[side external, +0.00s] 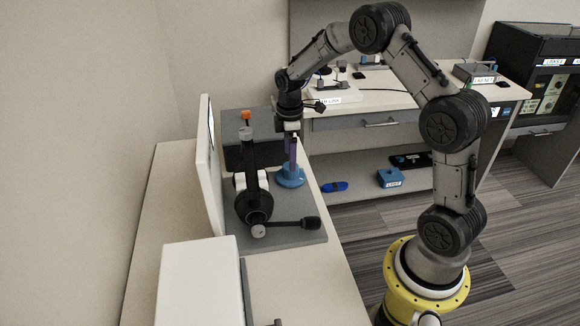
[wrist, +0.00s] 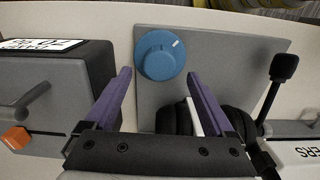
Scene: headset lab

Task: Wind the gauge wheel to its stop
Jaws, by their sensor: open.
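A round blue wheel (side external: 291,178) sits on a grey base plate (side external: 308,236) on the bench in the side view. In the wrist view the blue wheel (wrist: 160,60) shows a white line mark pointing to its upper right. My gripper (side external: 291,158) points down above the wheel, its purple fingers close to the wheel's top. In the wrist view my gripper (wrist: 159,73) is open and empty, with its fingertips to either side of the wheel's lower part. I cannot tell whether a finger touches the wheel. No stop can be made out.
A black headset (side external: 256,205) with a microphone boom stands on the plate, close to the wheel. A white upright panel (side external: 208,165) and a white box (side external: 200,282) stand on the bench. A dark grey box with an orange-tipped lever (wrist: 17,137) is left in the wrist view.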

